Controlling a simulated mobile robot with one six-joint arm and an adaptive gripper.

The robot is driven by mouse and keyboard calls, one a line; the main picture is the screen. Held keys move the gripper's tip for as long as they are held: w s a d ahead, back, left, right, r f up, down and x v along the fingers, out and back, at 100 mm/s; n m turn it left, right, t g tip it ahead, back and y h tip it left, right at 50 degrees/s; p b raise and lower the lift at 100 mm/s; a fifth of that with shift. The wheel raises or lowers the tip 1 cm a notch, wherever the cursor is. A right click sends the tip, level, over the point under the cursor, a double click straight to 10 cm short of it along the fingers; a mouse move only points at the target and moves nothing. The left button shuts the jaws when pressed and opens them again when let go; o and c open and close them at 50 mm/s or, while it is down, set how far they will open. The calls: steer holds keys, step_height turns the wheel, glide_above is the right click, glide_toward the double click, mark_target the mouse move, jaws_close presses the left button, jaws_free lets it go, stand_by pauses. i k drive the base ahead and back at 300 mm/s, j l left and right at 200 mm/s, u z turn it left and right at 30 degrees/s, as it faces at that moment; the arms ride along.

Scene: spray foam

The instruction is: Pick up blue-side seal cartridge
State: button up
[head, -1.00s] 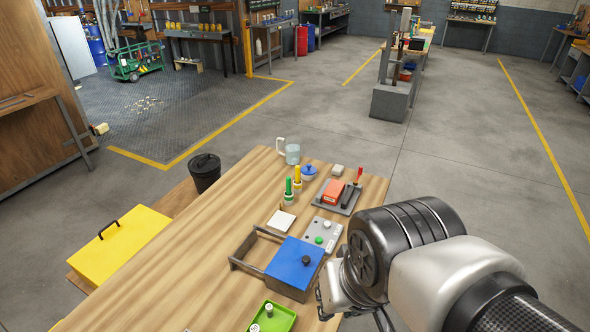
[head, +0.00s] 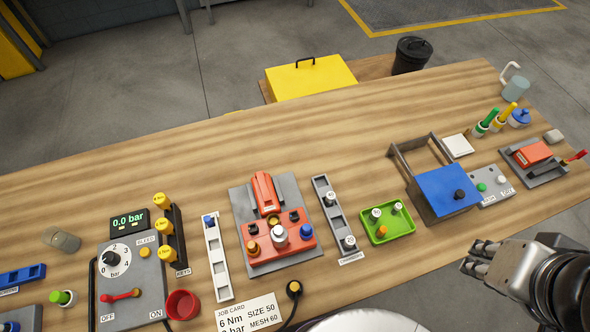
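No part is plainly labelled as the blue-side seal cartridge, and I cannot tell which it is. A small blue-topped piece (head: 208,221) stands at the far end of a white slotted rack (head: 221,276). A red block (head: 283,246) on a grey plate carries a blue knob (head: 306,231) at its right, an orange one at its left and a silver cap between. A green tray (head: 404,228) holds two pale numbered cylinders and an orange-topped piece. My gripper (head: 474,260) is at the right, above the table's near edge, apart from these things; its finger opening is unclear.
A grey rack (head: 335,220) holds pale numbered cylinders. A blue-lidded box (head: 446,190) with a grey frame stands between the green tray and a grey button panel (head: 491,186). A pressure panel (head: 131,285) and red cup (head: 183,305) are at left.

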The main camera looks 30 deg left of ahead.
mark_target(208, 219)
steer(key=u, duration=2.55)
steer(key=k+l+u, duration=0.1)
steer(key=l+u, duration=0.2)
steer(key=u, duration=0.15)
steer(key=k+l+u, duration=0.15)
steer(key=u, duration=0.3)
steer(key=k+l, duration=0.05)
steer(key=l, duration=0.05)
